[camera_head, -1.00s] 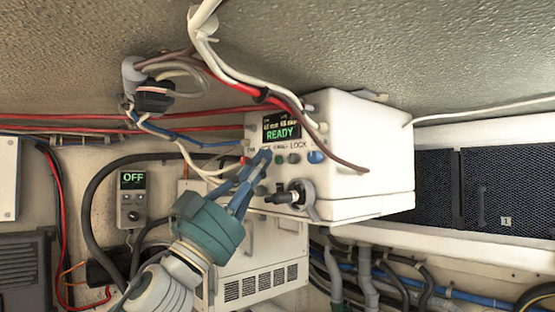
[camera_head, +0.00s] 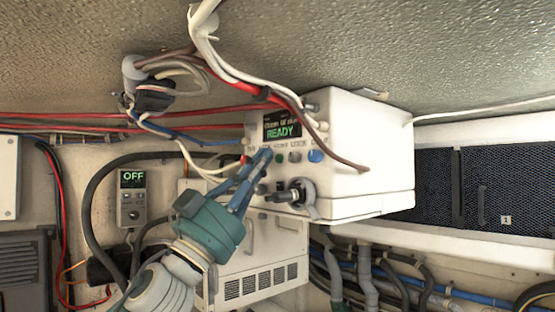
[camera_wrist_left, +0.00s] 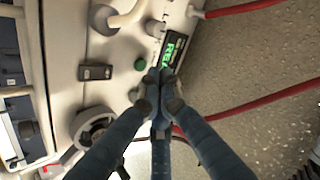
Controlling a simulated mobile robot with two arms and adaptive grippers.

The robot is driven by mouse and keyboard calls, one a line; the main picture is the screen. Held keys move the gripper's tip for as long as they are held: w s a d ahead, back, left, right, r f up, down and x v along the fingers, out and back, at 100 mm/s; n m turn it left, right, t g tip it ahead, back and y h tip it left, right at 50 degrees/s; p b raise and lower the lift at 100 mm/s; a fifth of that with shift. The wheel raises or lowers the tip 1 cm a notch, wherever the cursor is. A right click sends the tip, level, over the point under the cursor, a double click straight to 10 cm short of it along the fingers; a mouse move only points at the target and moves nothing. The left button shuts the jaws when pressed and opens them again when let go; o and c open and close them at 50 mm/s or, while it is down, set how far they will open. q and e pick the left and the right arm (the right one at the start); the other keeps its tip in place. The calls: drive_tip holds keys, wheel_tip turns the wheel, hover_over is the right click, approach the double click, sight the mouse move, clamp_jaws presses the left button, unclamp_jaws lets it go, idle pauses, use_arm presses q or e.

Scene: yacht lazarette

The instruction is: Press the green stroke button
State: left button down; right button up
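The white control box (camera_head: 345,150) has a lit display (camera_head: 283,127) reading READY in green. Below the display is a row of buttons. A green button (camera_head: 281,157) sits just right of my left fingertips; the left wrist view shows it as a green round button (camera_wrist_left: 140,65). My left gripper (camera_head: 264,154) reaches up from the lower left, its blue fingers at the panel. In the left wrist view the fingertips (camera_wrist_left: 158,76) are together with nothing between them, close beside the green button. I cannot tell whether they touch the panel. They hide part of the button row.
A blue button (camera_head: 315,156) and a grey one (camera_head: 295,157) are to the right, a red one (camera_head: 244,160) to the left. Red and white cables (camera_head: 235,75) hang over the box. A small OFF unit (camera_head: 132,200) is at left.

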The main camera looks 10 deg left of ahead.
use_arm(q)
drive_tip(key=shift+w, duration=0.1)
idle(0.4)
drive_tip(key=shift+w+d, duration=0.25)
drive_tip(key=shift+w+d, duration=0.2)
drive_tip(key=shift+w, duration=0.05)
idle(0.9)
drive_tip(key=shift+s+a, duration=0.45)
drive_tip(key=shift+s, duration=0.15)
drive_tip(key=s+a, duration=0.1)
drive_tip(key=s, duration=0.1)
drive_tip(key=s+a, duration=0.2)
idle(0.6)
idle(0.6)
